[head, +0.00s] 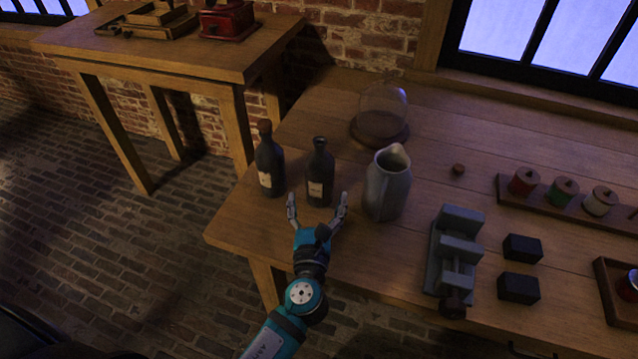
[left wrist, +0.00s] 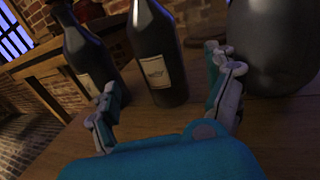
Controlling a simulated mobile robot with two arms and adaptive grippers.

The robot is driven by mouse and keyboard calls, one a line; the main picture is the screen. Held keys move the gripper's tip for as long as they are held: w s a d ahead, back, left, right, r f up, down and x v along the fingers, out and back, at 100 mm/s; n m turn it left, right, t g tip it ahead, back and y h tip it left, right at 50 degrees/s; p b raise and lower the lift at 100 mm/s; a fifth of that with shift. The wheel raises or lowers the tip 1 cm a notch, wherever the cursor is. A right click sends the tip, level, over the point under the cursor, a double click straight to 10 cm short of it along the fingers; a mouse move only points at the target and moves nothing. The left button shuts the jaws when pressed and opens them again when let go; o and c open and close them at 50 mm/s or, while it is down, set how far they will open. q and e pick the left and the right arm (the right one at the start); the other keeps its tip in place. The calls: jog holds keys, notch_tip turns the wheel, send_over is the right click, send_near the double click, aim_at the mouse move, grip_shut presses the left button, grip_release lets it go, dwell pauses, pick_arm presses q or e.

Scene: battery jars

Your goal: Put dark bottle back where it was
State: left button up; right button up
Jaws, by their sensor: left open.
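Two dark bottles with pale labels stand upright at the left end of the wooden table. The left bottle (head: 269,163) has a stopper in its neck. The right bottle (head: 320,175) has an open-looking top and stands beside it, a small gap apart. My left gripper (head: 317,208) is open and empty just in front of the right bottle, its fingers spread to either side. In the left wrist view the right bottle (left wrist: 158,55) stands ahead between the fingers (left wrist: 172,95), and the left bottle (left wrist: 90,58) is outside the left finger. My right gripper is not in view.
A grey pitcher (head: 387,184) stands close to the right finger. A glass dome (head: 382,110) is behind it, and a small brown stopper (head: 458,169) lies to the right. A grey vise (head: 455,255) and black blocks (head: 522,248) are further right. The table's left edge is near.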

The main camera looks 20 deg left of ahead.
pick_arm(q)
jog(key=shift+v, duration=2.2)
